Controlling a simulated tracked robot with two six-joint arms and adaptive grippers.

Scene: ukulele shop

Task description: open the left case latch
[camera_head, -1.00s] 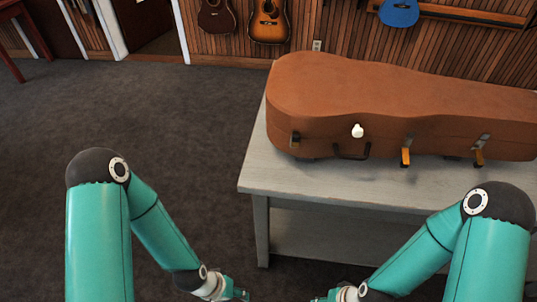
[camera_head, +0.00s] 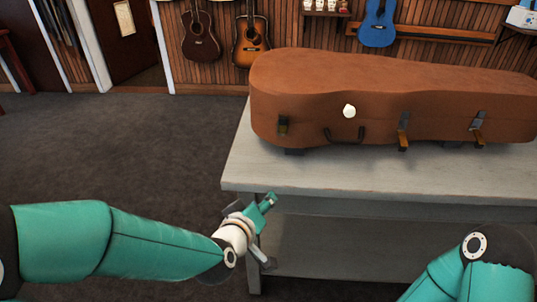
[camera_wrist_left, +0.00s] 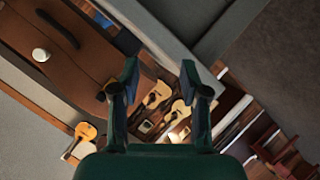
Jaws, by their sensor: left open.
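A brown guitar case (camera_head: 330,85) lies shut on a grey table. Its left latch (camera_head: 283,124) is a small dark and brass piece on the front face near the left end; it looks flat against the case. The middle latch (camera_head: 403,132) and right latch (camera_head: 477,128) have brass flaps sticking out and down. My left gripper (camera_head: 268,232) is open and empty, in front of the table edge, below and apart from the left latch. In the left wrist view its open fingers (camera_wrist_left: 160,80) show with the case (camera_wrist_left: 85,60) at upper left. My right gripper is out of view.
A dark handle (camera_head: 343,135) and a round white piece (camera_head: 349,111) are on the case front. The table (camera_head: 310,177) has a bare strip before the case and a lower shelf. Open carpet (camera_head: 120,150) lies to the left. Guitars hang on the back wall.

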